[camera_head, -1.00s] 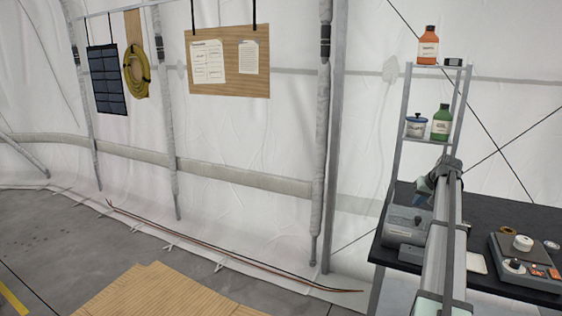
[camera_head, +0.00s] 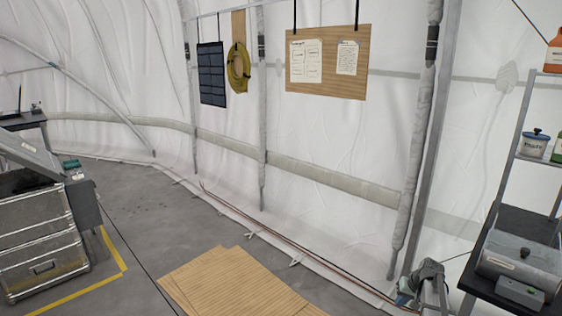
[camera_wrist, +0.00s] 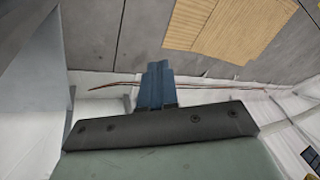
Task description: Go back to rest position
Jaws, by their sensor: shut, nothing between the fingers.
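My gripper (camera_wrist: 157,85) points away from its mount in the wrist view, with its blue-grey fingers together and nothing between them. Beyond it in that view are the tent's white wall, the grey floor and a cable along the wall's foot. In the head view my arm's end shows at the lower right, left of the dark bench, but the fingers are too small there to make out.
Wooden boards (camera_head: 235,285) lie on the floor. Metal cases (camera_head: 40,240) stand at left. A noticeboard (camera_head: 327,87) hangs on the wall.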

